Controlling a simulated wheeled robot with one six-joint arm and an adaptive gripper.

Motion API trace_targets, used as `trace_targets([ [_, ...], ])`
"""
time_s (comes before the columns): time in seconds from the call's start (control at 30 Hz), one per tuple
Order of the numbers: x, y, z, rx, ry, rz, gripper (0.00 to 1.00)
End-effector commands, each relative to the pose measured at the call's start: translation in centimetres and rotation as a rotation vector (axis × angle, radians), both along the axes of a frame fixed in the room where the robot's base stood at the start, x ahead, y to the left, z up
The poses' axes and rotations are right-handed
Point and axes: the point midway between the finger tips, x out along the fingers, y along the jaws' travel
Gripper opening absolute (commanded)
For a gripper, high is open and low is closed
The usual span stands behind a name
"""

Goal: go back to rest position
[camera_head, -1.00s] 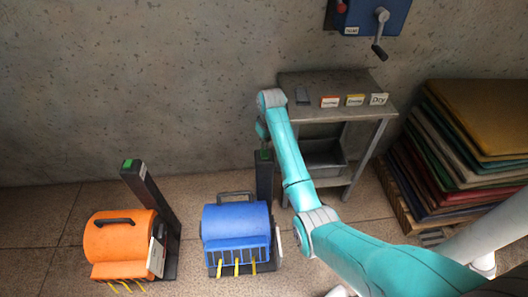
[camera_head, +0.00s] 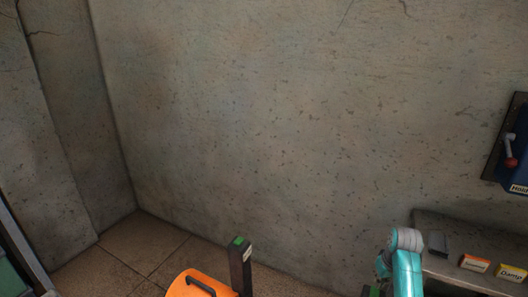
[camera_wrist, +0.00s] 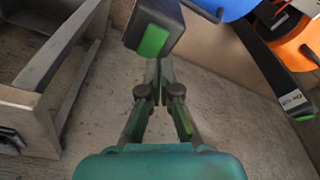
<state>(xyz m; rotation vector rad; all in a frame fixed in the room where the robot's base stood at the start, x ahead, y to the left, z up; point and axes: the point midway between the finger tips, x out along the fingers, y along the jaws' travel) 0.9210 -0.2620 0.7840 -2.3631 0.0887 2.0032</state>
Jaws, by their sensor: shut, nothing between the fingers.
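My gripper (camera_wrist: 160,75) shows in the wrist view with its fingers together and nothing between them. A dark post with a green button (camera_wrist: 154,41) stands close beyond the fingertips; I cannot tell whether they touch. In the head view my teal arm (camera_head: 405,265) shows at the lower right, and the gripper itself is out of that view.
An orange scrubber (camera_head: 200,285) with a green-topped dark post (camera_head: 240,262) stands at the bottom. A blue scrubber (camera_wrist: 222,8) shows in the wrist view. A metal table (camera_head: 455,240) with label cards stands at the right, below a blue wall box (camera_head: 520,165). Bare floor (camera_head: 140,250) lies left.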

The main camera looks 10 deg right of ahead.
Motion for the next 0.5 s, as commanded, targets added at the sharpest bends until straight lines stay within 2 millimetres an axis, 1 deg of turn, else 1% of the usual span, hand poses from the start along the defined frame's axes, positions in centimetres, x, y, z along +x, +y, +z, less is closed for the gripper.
trace_targets([
  [0.03, -0.5, 0.7, -1.3, -0.003, -0.007, 0.002, 0.00],
  [0.17, -2.1, 2.9, -5.0, -0.021, -0.057, 0.002, 0.00],
  [0.2, -2.8, 3.7, -6.3, -0.028, -0.076, 0.001, 0.00],
  [0.3, -4.5, 5.6, -9.0, -0.045, -0.129, 0.002, 0.00],
  [0.37, -5.7, 6.8, -10.5, -0.054, -0.160, 0.001, 0.00],
  [0.5, -8.8, 9.4, -13.3, -0.074, -0.233, 0.002, 0.00],
])
